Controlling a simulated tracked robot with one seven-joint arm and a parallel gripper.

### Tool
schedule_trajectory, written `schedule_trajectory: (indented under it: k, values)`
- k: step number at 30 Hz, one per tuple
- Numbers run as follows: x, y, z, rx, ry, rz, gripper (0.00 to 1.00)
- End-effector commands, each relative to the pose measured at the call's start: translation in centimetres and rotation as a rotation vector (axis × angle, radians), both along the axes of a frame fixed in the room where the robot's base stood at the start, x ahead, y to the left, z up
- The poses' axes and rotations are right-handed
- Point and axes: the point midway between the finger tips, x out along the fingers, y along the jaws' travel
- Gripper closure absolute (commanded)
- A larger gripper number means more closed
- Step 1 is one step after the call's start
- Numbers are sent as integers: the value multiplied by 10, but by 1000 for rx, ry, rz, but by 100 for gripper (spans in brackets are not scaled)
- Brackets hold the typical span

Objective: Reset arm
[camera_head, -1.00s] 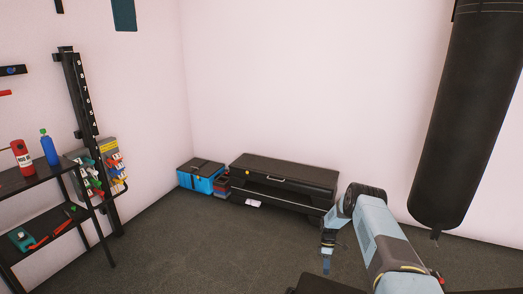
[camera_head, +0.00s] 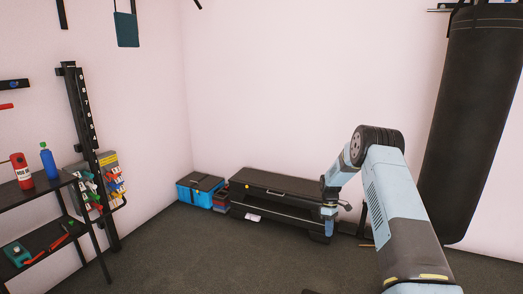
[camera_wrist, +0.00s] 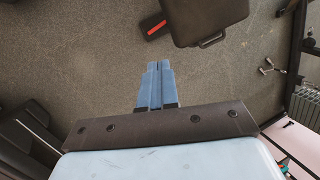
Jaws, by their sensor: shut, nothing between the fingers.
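My gripper (camera_wrist: 158,66) shows in the wrist view as two blue fingers lying side by side. They are shut with nothing between them, and carpet shows beyond their tips. In the head view my blue and grey arm is raised and bent at the right. Its far end hangs down in front of the right end of the black bench, and the fingertips are hard to make out there.
A black bench (camera_head: 270,185) and a blue toolbox (camera_head: 194,195) stand by the back wall. A black punching bag (camera_head: 478,120) hangs at the right. A black shelf (camera_head: 35,193) with a red extinguisher (camera_head: 22,172) and a blue bottle (camera_head: 48,160) stands left. Carpet in the middle is clear.

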Motion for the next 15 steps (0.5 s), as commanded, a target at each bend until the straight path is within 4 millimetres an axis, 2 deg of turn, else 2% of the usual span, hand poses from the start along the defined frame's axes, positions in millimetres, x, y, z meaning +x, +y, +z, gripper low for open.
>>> schedule_trajectory:
  k: [1,3,8,15]
  values:
    - [0,2,23,-10,-19,-13,100]
    - [-2,4,49,-23,-41,-33,100]
    - [-10,10,107,-50,-92,-81,100]
    - [-33,17,188,-85,-167,-160,100]
